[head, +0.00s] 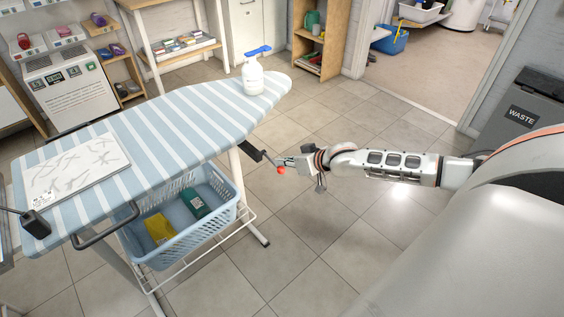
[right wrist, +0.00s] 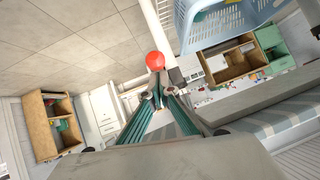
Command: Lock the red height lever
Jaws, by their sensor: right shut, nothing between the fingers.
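The red height lever shows as a round red knob (head: 281,170) below the right side of the striped ironing board (head: 180,118). In the right wrist view the red knob (right wrist: 155,61) is just beyond my fingertips. My right gripper (head: 279,161) reaches in from the right, close to the knob. Its fingers (right wrist: 157,92) are shut and empty. I cannot tell whether the fingertips touch the knob or lever. My left gripper is not in view.
A white spray bottle (head: 253,78) with a blue top stands on the board, and a pale patterned panel (head: 75,168) lies at its left. A blue basket (head: 172,256) with yellow and green items sits under the board. The tiled floor (head: 310,240) around the right arm is clear.

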